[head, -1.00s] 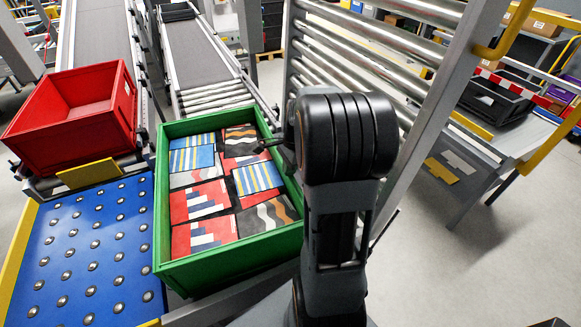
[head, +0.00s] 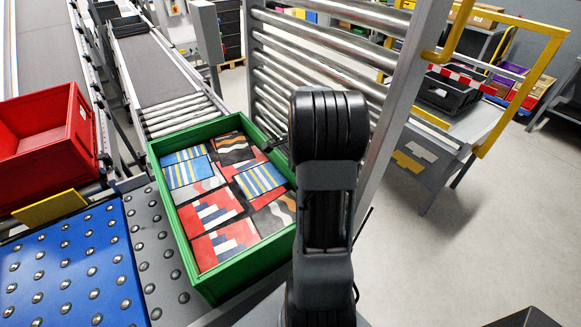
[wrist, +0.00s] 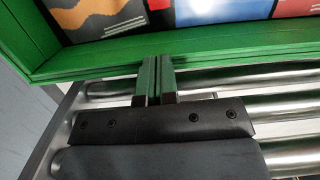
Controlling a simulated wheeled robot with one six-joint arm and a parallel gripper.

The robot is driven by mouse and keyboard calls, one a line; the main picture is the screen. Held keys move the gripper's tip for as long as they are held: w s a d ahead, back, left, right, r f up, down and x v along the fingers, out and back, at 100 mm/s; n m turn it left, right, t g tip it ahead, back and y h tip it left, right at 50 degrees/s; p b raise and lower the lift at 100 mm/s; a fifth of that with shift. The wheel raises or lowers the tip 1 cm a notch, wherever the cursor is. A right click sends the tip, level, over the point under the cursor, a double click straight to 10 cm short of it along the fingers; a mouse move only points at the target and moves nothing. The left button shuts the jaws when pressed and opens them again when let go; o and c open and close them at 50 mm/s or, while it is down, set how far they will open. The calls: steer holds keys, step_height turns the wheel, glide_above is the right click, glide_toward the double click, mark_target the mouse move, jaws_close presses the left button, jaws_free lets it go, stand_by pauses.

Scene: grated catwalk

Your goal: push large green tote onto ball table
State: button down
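The large green tote (head: 186,235), filled with red, blue and patterned flat packs, sits in the middle of the head view, at the end of a roller conveyor. The blue ball table (head: 65,262), studded with steel balls, lies to its left. A grey ball-studded plate (head: 160,262) shows between them. My gripper (wrist: 157,62) has its two fingers close together, with nothing seen held between them. The fingertips are at the tote's outer wall (wrist: 200,58); whether they press on it is unclear.
A red tote (head: 45,145) stands behind the blue table, with a yellow plate (head: 50,208) before it. Steel rollers (wrist: 290,100) lie under my gripper. A rack of metal bars (head: 330,60) rises behind my arm. Open floor (head: 480,250) lies to the right.

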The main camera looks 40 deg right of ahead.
steer(key=shift+s+d+f, duration=0.15)
steer(key=shift+f, duration=0.35)
steer(key=shift+r, duration=0.1)
steer(key=shift+d+r+p, duration=0.2)
steer(key=shift+r+p, duration=0.45)
steer(key=shift+p, duration=0.1)
step_height(320, 180, up, 13)
steer(key=d, duration=0.2)
steer(key=shift+b, duration=0.35)
